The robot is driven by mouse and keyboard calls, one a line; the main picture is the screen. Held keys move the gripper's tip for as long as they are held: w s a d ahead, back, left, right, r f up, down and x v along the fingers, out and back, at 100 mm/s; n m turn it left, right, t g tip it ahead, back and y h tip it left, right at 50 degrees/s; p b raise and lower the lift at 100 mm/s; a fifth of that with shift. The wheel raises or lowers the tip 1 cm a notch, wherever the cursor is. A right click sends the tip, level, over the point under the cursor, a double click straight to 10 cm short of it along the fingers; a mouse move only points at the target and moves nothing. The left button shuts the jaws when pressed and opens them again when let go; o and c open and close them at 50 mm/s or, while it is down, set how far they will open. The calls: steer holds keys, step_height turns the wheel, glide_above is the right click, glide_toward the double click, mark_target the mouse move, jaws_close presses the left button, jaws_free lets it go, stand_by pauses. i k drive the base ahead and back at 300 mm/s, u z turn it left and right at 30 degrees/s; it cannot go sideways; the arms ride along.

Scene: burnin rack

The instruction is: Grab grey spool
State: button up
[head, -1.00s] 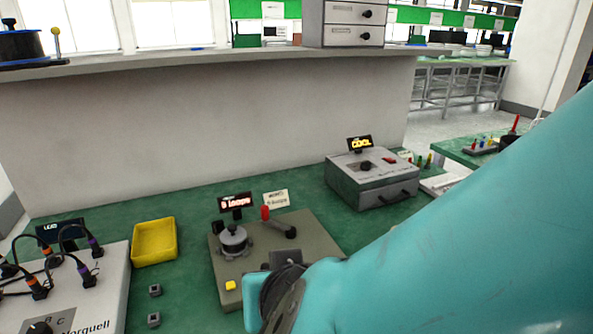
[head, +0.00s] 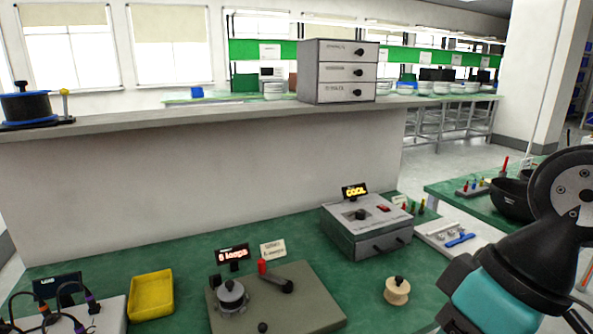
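A grey spool (head: 230,297) with a knob on top sits upright on the left part of the grey-beige winder plate (head: 310,309). A crank with a red handle (head: 262,267) is beside it, and a small lit loops display (head: 232,254) stands behind. A second spool, pale tan (head: 397,290) with a dark knob, stands on the green bench to the right of the plate. My arm's black and teal links fill the lower right, well apart from the grey spool. My gripper's fingers do not show.
A yellow tray (head: 150,296) lies left of the plate, next to a cabled box (head: 110,318). A grey box with a COOL display (head: 365,229) stands at the back right. A raised grey shelf (head: 230,116) runs behind. Green bench between tray and plate is clear.

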mark_target(230, 293)
steer(key=z, duration=2.95)
steer(key=k, duration=1.55)
steer(key=u, duration=2.7)
steer(key=i, duration=0.5)
steer(key=z, duration=0.1)
